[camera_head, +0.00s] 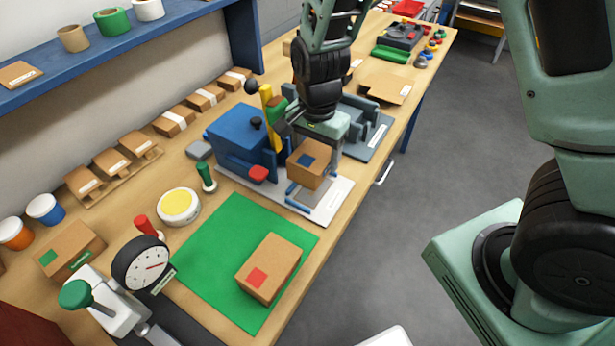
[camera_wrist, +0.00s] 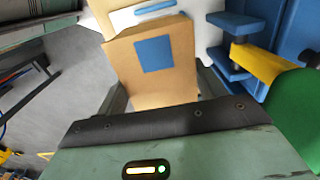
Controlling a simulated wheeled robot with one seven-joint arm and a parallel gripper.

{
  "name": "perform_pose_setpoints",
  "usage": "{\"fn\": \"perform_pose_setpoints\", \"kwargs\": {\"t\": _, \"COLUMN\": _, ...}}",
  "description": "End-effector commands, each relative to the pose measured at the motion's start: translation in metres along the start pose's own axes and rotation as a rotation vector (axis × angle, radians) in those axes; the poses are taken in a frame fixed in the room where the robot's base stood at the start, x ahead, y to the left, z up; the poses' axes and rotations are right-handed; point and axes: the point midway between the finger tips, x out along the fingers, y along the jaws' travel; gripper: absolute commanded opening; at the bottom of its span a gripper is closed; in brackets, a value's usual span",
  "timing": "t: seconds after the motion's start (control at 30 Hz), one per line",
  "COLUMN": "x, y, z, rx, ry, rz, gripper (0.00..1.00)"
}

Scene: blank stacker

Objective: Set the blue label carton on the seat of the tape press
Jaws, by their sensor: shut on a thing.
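The blue label carton (camera_head: 307,172) is a brown box with a blue square on it. It is in my gripper (camera_head: 318,146), over the grey seat (camera_head: 313,202) of the tape press. The wrist view shows the carton (camera_wrist: 178,86) held between the fingers, label in sight. The press (camera_head: 238,138) has a blue body, a yellow upright, a green part and a red button. Blue rails edge the seat. I cannot tell whether the carton's underside touches the seat; its far side and part of the seat are hidden.
A red label carton (camera_head: 261,278) lies on a green mat (camera_head: 218,237) in front of the press. A green label carton (camera_head: 70,248) and a dial gauge (camera_head: 141,264) stand at left. A blue-grey fixture (camera_head: 371,132) is close behind my gripper. The bench edge is at right.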

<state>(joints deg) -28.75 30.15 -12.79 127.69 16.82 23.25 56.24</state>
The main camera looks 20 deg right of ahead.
Motion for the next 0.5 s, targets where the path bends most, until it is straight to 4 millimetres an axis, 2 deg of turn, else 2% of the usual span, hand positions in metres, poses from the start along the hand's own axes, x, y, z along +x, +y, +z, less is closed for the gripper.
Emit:
{"fn": "perform_pose_setpoints", "kwargs": {"t": 0.1, "x": 0.021, "y": 0.001, "z": 0.0, "rx": 0.0, "ry": -0.002, "rz": 0.004, "gripper": 0.42}}
{"fn": "perform_pose_setpoints", "kwargs": {"t": 0.27, "x": 0.035, "y": 0.0, "z": 0.0, "rx": 0.0, "ry": 0.0, "rz": 0.001, "gripper": 0.42}}
{"fn": "perform_pose_setpoints", "kwargs": {"t": 0.5, "x": 0.067, "y": 0.001, "z": -0.001, "rx": 0.0, "ry": -0.001, "rz": 0.003, "gripper": 0.42}}
